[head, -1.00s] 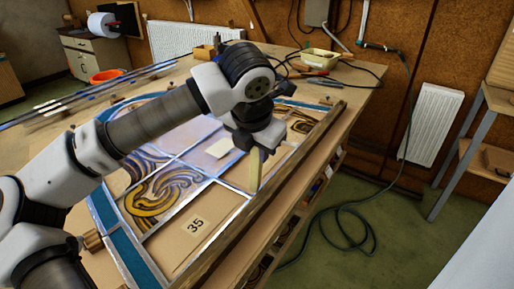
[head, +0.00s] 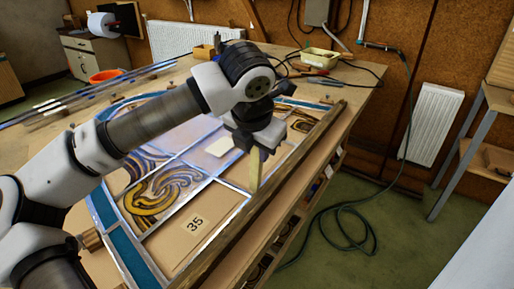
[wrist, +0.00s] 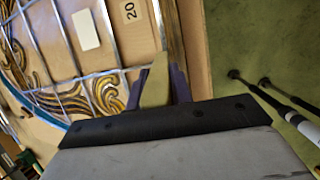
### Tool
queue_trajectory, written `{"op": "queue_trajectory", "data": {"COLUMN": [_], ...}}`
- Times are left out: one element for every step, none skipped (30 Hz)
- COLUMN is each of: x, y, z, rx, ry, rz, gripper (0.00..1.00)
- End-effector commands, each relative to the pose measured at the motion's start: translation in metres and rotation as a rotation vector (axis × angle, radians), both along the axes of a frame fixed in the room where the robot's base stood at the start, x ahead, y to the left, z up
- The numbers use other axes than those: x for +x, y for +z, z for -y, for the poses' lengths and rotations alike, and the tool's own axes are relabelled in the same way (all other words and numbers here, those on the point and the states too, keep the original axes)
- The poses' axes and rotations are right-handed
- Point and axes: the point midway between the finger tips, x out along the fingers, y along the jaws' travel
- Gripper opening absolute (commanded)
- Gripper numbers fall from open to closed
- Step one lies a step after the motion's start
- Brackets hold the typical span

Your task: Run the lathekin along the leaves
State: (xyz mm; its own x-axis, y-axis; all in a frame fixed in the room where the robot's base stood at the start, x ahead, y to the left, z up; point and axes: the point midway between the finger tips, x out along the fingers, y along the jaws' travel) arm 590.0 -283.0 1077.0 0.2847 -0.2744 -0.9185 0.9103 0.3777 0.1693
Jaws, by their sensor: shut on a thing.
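The leaded panel lies flat on the bench, with grey lead leaves (head: 206,178) between painted glass pieces (head: 160,195) and bare tan sections, one marked 35. My gripper (head: 256,150) is over the panel's right part, shut on the lathekin (head: 255,170), a flat yellowish-tan stick pointing down. Its lower end is at or close to a lead strip beside the wooden batten (head: 285,158); I cannot tell if it touches. The wrist view shows the lathekin (wrist: 155,82) between the dark purplish fingers (wrist: 157,85), alongside a lead strip (wrist: 158,22).
A white card (head: 220,147) lies on the panel. Lead strips (head: 90,95) lie at the bench's left. A green hose (head: 345,225) lies on the floor at right.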

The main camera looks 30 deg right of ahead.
Motion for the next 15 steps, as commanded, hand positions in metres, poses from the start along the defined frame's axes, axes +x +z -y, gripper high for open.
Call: {"op": "queue_trajectory", "data": {"x": [0.000,0.001,0.002,0.002,0.003,0.004,0.005,0.005,0.006,0.007,0.007,0.008,0.008,0.008,0.008], "y": [-0.001,-0.001,-0.001,-0.001,-0.001,-0.001,-0.001,-0.002,-0.002,-0.001,-0.001,-0.001,-0.001,-0.001,-0.001], "z": [0.002,0.003,0.005,0.006,0.008,0.011,0.013,0.015,0.017,0.018,0.019,0.020,0.020,0.021,0.022], "rx": [0.001,0.001,0.001,0.001,0.001,0.001,0.001,0.001,0.001,0.001,0.001,0.001,0.001,0.001,0.001], "ry": [0.000,0.000,-0.001,-0.001,-0.002,-0.002,-0.001,-0.002,-0.002,-0.001,-0.001,-0.001,-0.001,-0.001,-0.001], "rz": [0.000,0.000,0.000,0.000,0.000,-0.001,-0.001,-0.001,-0.001,-0.001,-0.001,-0.001,-0.001,-0.001,-0.001], "gripper": [0.00,0.00,0.00,0.00,0.00,0.00,0.00,0.00,0.00,0.00,0.00,0.00,0.00,0.00,0.00]}}
